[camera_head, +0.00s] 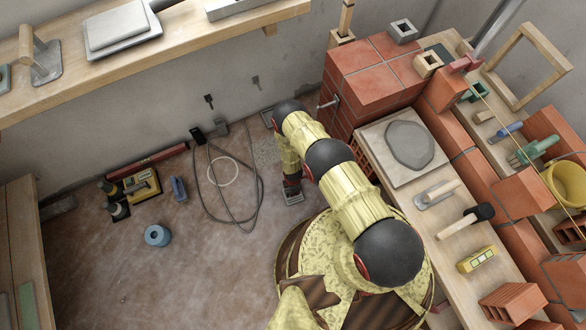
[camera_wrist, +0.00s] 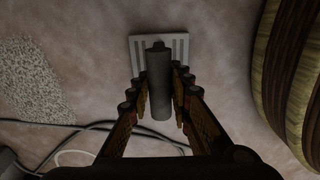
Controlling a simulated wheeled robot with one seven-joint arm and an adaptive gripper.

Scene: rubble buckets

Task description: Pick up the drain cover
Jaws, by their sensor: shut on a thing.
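The drain cover (camera_wrist: 178,43) is a small pale grey slotted plate in the wrist view, just beyond my fingertips. A grey cylinder (camera_wrist: 158,85) rises from it like a handle and stands between my fingers. My gripper (camera_wrist: 160,92) is shut on this cylinder, one finger on each side. I cannot tell whether the plate touches the floor. My fingers and the cylinder hide part of the plate.
A looped dark cable (camera_head: 225,205) lies on the floor to the left, beside a speckled patch (camera_head: 266,150). A blue tape roll (camera_head: 157,235) and a yellow case (camera_head: 140,186) lie farther left. A red brick stack (camera_head: 365,75) and a tool-covered bench (camera_head: 450,240) stand right.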

